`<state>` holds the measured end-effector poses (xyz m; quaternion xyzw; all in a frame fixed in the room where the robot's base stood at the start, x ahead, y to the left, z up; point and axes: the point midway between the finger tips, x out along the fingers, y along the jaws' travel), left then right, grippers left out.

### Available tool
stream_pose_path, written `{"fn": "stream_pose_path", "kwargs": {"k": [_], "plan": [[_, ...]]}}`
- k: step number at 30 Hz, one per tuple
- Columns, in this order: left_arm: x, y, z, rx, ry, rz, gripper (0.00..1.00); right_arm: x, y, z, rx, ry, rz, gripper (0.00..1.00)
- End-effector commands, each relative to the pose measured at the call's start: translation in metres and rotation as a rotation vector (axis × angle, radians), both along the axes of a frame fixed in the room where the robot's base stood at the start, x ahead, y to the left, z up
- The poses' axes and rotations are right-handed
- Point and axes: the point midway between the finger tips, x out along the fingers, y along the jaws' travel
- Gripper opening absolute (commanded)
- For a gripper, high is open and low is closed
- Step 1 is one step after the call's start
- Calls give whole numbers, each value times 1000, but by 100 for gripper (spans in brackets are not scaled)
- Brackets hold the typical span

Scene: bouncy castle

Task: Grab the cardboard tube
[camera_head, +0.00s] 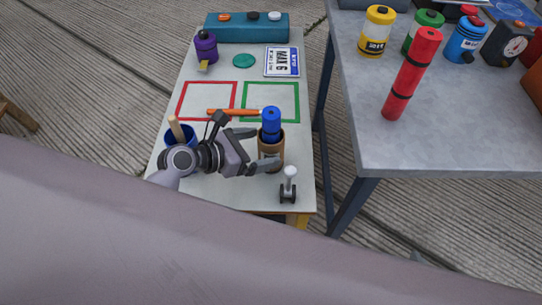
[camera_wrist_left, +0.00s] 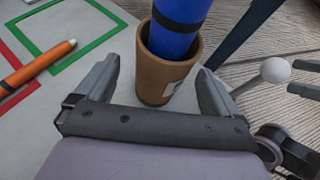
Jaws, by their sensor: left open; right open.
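The brown, cardboard-coloured tube (camera_head: 271,148) stands upright near the front right of the small table, with a blue cylinder (camera_head: 271,122) with a black band standing up out of its top. In the left wrist view the tube (camera_wrist_left: 163,78) is open-topped with a thick rim. My left gripper (camera_head: 258,150) is open, with one finger on each side of the tube. In the left wrist view its fingers (camera_wrist_left: 158,68) flank the tube with gaps showing. I cannot tell whether either finger touches it.
A white ball-topped lever (camera_head: 289,185) stands close to the front finger. A blue cup (camera_head: 180,135) is beside my left wrist. An orange pen (camera_head: 232,112) lies behind the gripper. A red cylinder (camera_head: 411,75) stands on the grey table (camera_head: 440,140) at right.

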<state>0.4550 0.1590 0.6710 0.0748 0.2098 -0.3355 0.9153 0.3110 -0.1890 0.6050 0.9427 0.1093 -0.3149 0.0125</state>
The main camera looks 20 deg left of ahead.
Motion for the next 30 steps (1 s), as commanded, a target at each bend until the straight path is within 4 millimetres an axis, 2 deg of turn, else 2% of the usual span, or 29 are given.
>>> {"fn": "stream_pose_path", "kwargs": {"k": [3, 7, 16, 23, 30], "plan": [[11, -14, -13, 1, -2, -1, 96, 0, 0, -11, 0, 0, 0, 100], [22, -22, -19, 1, -1, 0, 96, 0, 0, -14, 0, 0, 0, 100], [25, -24, -19, 3, -1, 1, 96, 0, 0, -14, 0, 0, 0, 100], [25, -24, -19, 3, -2, 0, 21, 0, 0, -14, 0, 0, 0, 100], [26, -24, -16, 2, -6, 2, 21, 0, 0, -14, -1, 0, -1, 100]]}}
